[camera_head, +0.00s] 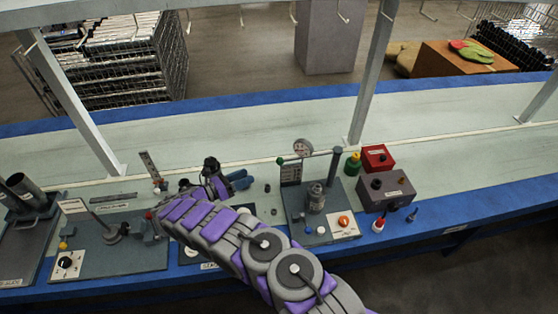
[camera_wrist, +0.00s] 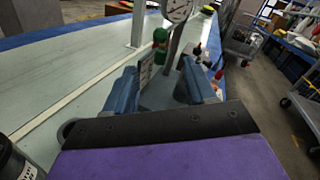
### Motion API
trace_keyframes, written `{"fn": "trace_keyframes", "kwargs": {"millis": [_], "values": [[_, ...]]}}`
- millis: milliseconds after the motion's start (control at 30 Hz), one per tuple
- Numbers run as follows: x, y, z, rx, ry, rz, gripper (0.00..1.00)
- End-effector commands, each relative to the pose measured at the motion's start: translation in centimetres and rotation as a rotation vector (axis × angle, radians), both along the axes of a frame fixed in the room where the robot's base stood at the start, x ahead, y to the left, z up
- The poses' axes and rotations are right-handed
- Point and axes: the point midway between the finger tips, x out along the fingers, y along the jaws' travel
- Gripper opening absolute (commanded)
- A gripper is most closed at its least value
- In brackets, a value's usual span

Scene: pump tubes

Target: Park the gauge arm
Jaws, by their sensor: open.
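The gauge station (camera_head: 325,215) stands right of my gripper on the bench. A round white dial gauge (camera_head: 303,147) sits up on its bar, with a green knob (camera_head: 280,161) at the bar's left end and a dark post (camera_head: 335,160) at the right. In the wrist view the gauge (camera_wrist: 178,9) is cut by the top edge, with the green knob (camera_wrist: 160,38) below it. My gripper (camera_head: 241,180) is open and empty, left of the knob and apart from it. Its two blue fingers (camera_wrist: 158,85) point toward the station in the wrist view.
A grey box (camera_head: 387,189) and a red box (camera_head: 377,158) stand right of the station, with a green-and-yellow bottle (camera_head: 353,164) near them. A slanted frame post (camera_head: 372,75) rises behind. The rear bench strip is clear.

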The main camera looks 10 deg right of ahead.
Motion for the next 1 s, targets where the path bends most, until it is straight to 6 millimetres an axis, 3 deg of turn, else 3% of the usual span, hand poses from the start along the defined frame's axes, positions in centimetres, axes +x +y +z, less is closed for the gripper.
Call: {"fn": "trace_keyframes", "kwargs": {"millis": [600,800,1000], "values": [[4.2,-11.1,-0.1,-0.002,0.0,-0.005,0.55],[5.2,-13.4,-0.1,0.001,-0.003,-0.001,0.55],[5.5,-14.3,0.0,-0.001,-0.002,-0.001,0.55]]}}
